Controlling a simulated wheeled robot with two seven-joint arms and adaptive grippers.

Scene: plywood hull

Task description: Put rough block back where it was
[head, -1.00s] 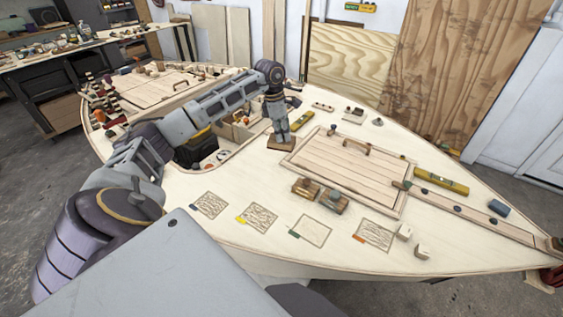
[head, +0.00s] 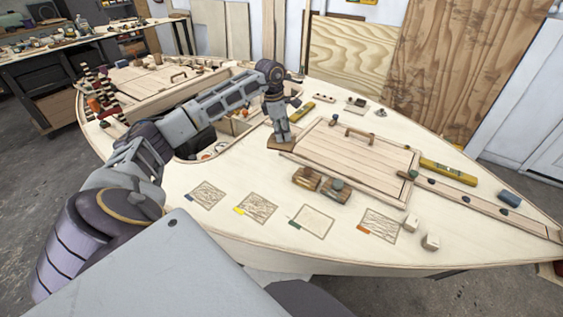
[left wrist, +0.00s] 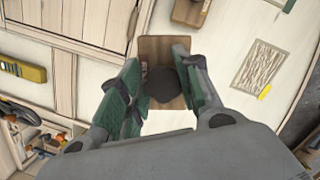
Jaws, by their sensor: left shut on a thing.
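My left gripper (head: 280,128) is shut on the dark round knob of a flat brown wooden block (head: 279,145). In the left wrist view the green fingers (left wrist: 160,90) stand on both sides of the knob, with the block (left wrist: 160,48) beneath it. The block is by the near left corner of the framed hatch (head: 352,158); I cannot tell whether it touches the deck. Two similar blocks, one streaked (head: 307,178) and one with a grey-green knob (head: 335,190), stand before the hatch. I cannot tell which is the rough one. My right gripper is out of view.
Marked squares with blue (head: 207,195), yellow (head: 256,207), green (head: 312,219) and orange (head: 378,225) tags line the near deck. An open cockpit (head: 232,127) is left of the gripper.

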